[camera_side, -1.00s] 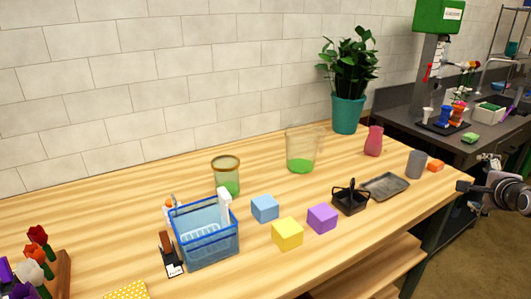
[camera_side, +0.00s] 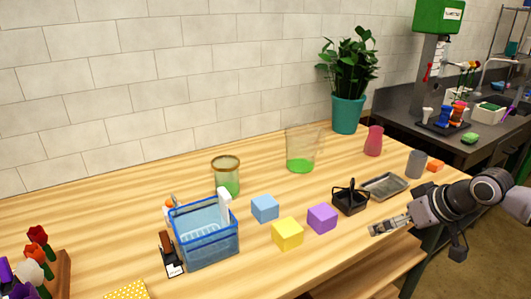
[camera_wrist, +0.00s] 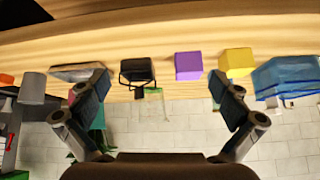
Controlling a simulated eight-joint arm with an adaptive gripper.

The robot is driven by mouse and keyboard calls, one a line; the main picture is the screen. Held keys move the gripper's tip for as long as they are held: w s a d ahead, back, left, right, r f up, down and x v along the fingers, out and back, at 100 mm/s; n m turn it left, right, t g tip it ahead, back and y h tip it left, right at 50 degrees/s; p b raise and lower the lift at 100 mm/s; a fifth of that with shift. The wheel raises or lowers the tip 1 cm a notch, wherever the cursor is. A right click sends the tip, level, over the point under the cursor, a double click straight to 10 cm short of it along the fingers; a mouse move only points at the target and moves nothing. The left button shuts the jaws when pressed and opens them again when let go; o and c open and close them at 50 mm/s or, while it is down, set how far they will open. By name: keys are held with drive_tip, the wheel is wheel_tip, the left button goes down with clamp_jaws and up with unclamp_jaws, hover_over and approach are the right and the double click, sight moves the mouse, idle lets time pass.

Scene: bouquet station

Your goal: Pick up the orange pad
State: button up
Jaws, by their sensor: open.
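A small orange block (camera_side: 435,166), which looks like the orange pad, lies at the right end of the wooden table, just right of a grey cylinder (camera_side: 417,164). In the wrist view the orange block (camera_wrist: 6,80) shows at the far left edge, partly cut off. My gripper (camera_side: 378,229) is at the table's front edge in the side view, left of and nearer the camera than the orange block. In the wrist view my gripper (camera_wrist: 160,88) has its two fingers wide apart with nothing held between them.
A grey tray (camera_side: 398,180) and a black basket (camera_side: 351,210) lie close to my gripper. Purple (camera_side: 322,222), yellow (camera_side: 287,239) and blue (camera_side: 265,212) cubes and a blue basket (camera_side: 215,258) stand further left. A pink vase (camera_side: 374,147) stands behind the cylinder.

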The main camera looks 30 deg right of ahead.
drive_tip(key=shift+s+a+n, duration=0.3)
drive_tip(key=shift+a+n, duration=0.35)
drive_tip(key=shift+n, duration=0.05)
drive_tip(key=c, duration=0.8)
drive_tip(key=shift+o, duration=0.2)
drive_tip(key=shift+w, duration=0.1)
